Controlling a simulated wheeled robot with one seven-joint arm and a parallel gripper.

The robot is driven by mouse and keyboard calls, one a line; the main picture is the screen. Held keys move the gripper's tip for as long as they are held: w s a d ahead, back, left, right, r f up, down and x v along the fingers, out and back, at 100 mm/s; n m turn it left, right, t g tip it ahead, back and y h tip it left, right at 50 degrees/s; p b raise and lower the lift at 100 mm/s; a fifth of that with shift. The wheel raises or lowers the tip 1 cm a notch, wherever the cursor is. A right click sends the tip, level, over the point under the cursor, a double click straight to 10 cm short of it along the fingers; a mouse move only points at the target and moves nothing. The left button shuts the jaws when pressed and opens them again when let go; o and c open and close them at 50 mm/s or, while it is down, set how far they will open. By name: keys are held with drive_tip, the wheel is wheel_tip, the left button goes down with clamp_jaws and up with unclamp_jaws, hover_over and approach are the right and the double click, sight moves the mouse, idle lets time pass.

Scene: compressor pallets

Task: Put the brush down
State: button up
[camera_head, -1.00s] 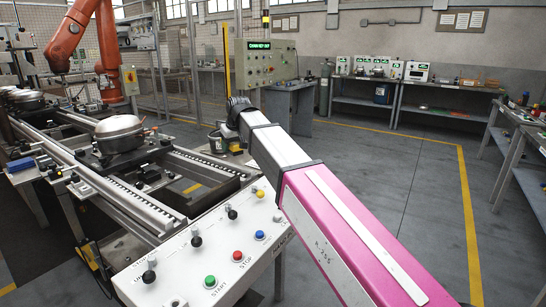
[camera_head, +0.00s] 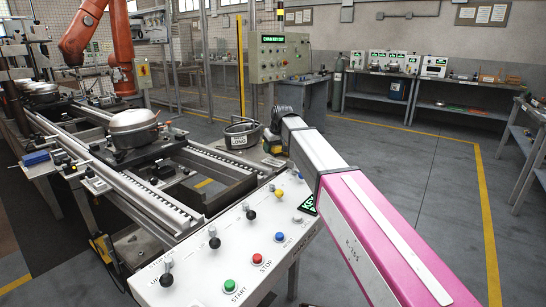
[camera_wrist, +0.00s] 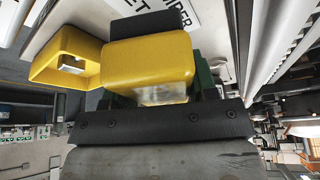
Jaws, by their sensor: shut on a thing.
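In the head view, my gripper (camera_head: 272,143) is at the far end of my arm, beyond the control panel (camera_head: 235,245), beside a dark tub. It is small and partly hidden by my arm. In the wrist view, a yellow block stands at my gripper (camera_wrist: 150,65), with a dark block above it and a hollow yellow shell to its left. My gripper is shut on the brush, but the brush's outline is hard to make out. I cannot tell which yellow or dark parts belong to it. A white surface with black lettering lies behind them.
A dark tub (camera_head: 239,139) with a white label stands just left of my gripper. A conveyor (camera_head: 130,190) carries a silver compressor (camera_head: 134,128) at the left. A grey control box (camera_head: 282,57) stands beyond my arm. The floor at right is clear.

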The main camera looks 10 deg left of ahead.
sight(272, 162)
drive_tip(key=shift+f, duration=2)
drive_tip(key=shift+f, duration=0.15)
drive_tip(key=o, duration=0.9)
drive_tip(key=shift+f, duration=0.1)
drive_tip(key=shift+s, duration=0.15)
drive_tip(key=shift+a, duration=0.1)
drive_tip(key=shift+s+r, duration=0.15)
drive_tip(key=shift+r, duration=0.25)
drive_tip(key=v, duration=1.1)
drive_tip(key=shift+d+r, duration=0.25)
drive_tip(key=shift+r, duration=0.05)
